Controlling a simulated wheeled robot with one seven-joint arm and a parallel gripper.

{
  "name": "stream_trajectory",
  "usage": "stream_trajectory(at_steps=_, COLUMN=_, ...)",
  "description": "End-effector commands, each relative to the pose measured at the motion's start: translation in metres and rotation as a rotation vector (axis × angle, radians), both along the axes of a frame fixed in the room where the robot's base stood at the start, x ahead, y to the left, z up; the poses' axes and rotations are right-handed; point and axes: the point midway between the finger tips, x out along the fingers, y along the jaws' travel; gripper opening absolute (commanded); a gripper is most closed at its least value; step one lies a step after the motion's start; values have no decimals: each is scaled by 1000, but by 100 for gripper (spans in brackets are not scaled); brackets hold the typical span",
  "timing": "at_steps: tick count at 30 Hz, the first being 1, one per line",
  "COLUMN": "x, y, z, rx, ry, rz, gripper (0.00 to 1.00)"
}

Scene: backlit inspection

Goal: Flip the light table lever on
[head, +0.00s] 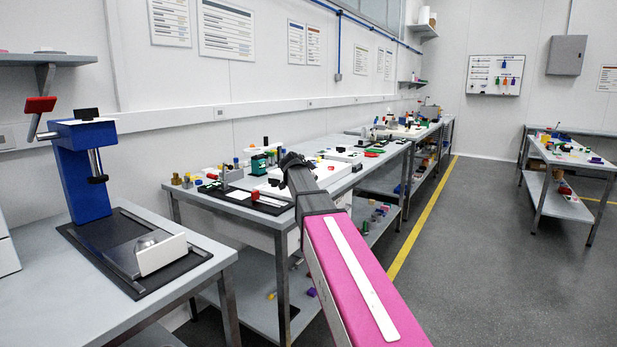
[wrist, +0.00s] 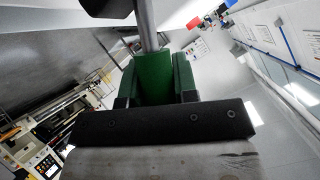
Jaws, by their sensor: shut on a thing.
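In the head view, my gripper (head: 291,160) is at the far end of my pink arm, over the white light table (head: 334,170) on the second bench. In the wrist view, my gripper (wrist: 156,70) has green parts at its fingers and is shut on a grey rod, which I take for the lever (wrist: 146,28). A dark part shows at the top of the rod. My arm and gripper hide the lever in the head view, and its on or off position cannot be told.
A blue press (head: 82,170) with a red handle stands on the near left bench. A green device (head: 260,163) and a black tray (head: 243,203) with small parts lie left of my gripper. Another bench stands at the right. The grey floor (head: 455,270) between is clear.

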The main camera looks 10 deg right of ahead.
Motion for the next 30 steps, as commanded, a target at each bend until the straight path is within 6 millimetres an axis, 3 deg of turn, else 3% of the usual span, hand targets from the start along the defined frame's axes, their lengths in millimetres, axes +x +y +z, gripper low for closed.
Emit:
stream_trajectory(at_steps=17, x=-2, y=-2, z=-2, rx=27, ry=-24, rz=-2, gripper=0)
stream_trajectory(at_steps=18, x=-2, y=-2, z=-2, rx=27, ry=-24, rz=-2, gripper=34)
stream_trajectory(at_steps=20, x=-2, y=-2, z=-2, rx=26, ry=-24, rz=-1, gripper=53)
stream_trajectory(at_steps=30, x=-4, y=0, z=0, rx=24, ry=-24, rz=0, gripper=53)
